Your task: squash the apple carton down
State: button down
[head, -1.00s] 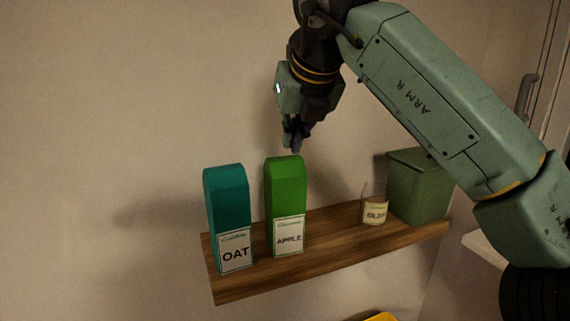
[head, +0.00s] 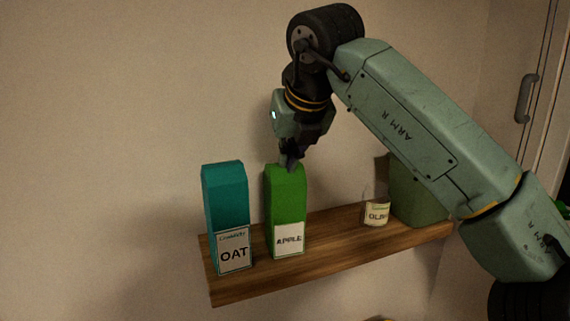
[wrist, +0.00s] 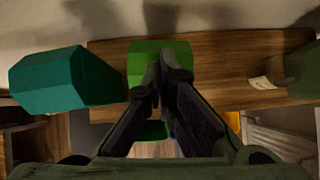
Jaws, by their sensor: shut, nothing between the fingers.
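The apple carton (head: 285,200) is a tall green box with a white APPLE label, standing upright on the wooden shelf. In the head view its top looks slightly lower than the oat carton's. My gripper (head: 290,164) points down at the carton's top, fingers shut and empty; the tips look to be at or touching the top. In the wrist view the shut fingers (wrist: 167,68) cover part of the green carton (wrist: 142,57) below them. The exact contact is hidden by the fingers.
The teal oat carton (head: 225,195) stands close on the left. Bare shelf lies between the apple carton and the jar.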

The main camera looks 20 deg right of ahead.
aim_at(290, 196)
notch_tip(290, 196, down, 7)
jog(key=b, duration=0.5)
jog(key=shift+r+p, duration=0.2)
jog(key=shift+p, duration=0.15)
jog(key=shift+s+r, duration=0.3)
jog(key=shift+s, duration=0.45)
jog(key=shift+s+r, duration=0.25)
jog(key=shift+s, duration=0.45)
jog(key=shift+r, duration=0.1)
jog(key=shift+s+r, duration=0.25)
jog(key=s+r, duration=0.1)
jog(key=s, duration=1.2)
jog(key=shift+s+a+r, duration=0.15)
jog(key=shift+a+r, duration=0.2)
jog(key=shift+a, duration=0.1)
